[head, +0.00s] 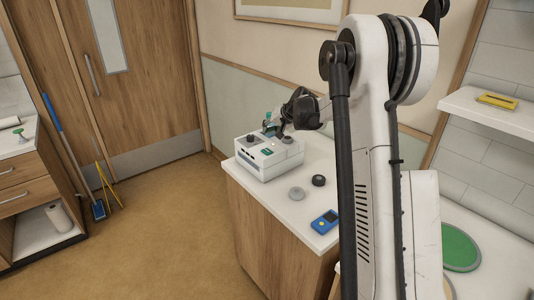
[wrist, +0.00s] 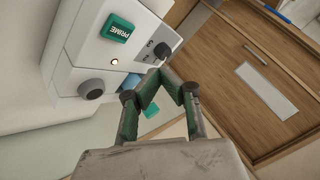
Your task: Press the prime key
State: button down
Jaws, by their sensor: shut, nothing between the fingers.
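The white device (head: 268,160) stands on the bedside cabinet.
Knobs (wrist: 90,88) (wrist: 162,50) and a lit lamp (wrist: 115,62) sit near the key. On the cabinet top (head: 285,193) are a grey disc (head: 297,193), a black disc (head: 318,180) and a blue meter (head: 324,221). A small teal thing (wrist: 152,111) shows behind my fingers.

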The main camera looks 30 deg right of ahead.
aim_at(268, 151)
notch_tip(268, 151, down, 6)
jog(key=b, duration=0.3)
jog(key=shift+f, duration=0.25)
jog(key=shift+f+b, duration=0.1)
jog(key=shift+b, duration=0.2)
dwell(0.9)
jog(key=shift+f+b, duration=0.3)
jog(key=shift+b, duration=0.05)
jog(key=shift+f+b, duration=0.35)
dwell(0.8)
jog(key=shift+r, duration=0.8)
jog(key=shift+r, duration=0.1)
jog(key=shift+r+p, duration=1.1)
jog(key=shift+r, duration=1.3)
